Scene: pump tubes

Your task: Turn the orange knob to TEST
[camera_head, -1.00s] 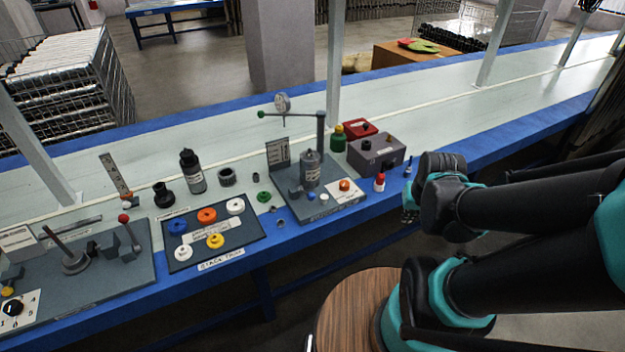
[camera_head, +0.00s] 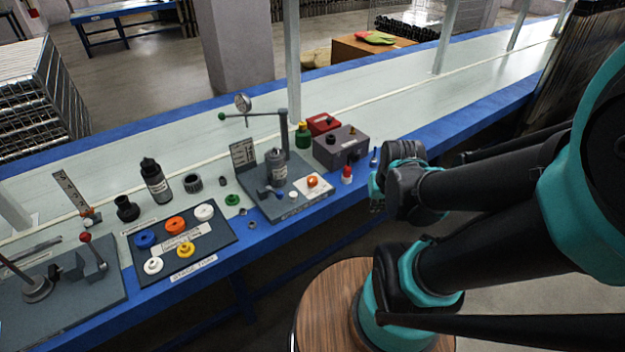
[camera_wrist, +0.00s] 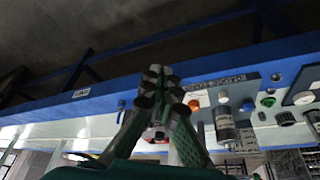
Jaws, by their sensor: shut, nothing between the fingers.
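The orange knob (camera_head: 313,181) sits on a white label plate at the right front of the grey pump fixture (camera_head: 290,208). It also shows as a small orange spot in the wrist view (camera_wrist: 194,104), right of the fingers. The plate's lettering is too small to read, so I cannot tell the knob's setting. My gripper (camera_head: 377,206) is to the right of the knob, apart from it, by the bench's front edge. In the wrist view my gripper's fingers (camera_wrist: 160,76) are shut together and empty.
A red-capped white piece (camera_head: 347,175) stands between the knob and my gripper. A grey box (camera_head: 341,150), a red box (camera_head: 323,124) and a green bottle (camera_head: 303,136) stand behind. A gauge arm (camera_head: 254,115) rises over the fixture.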

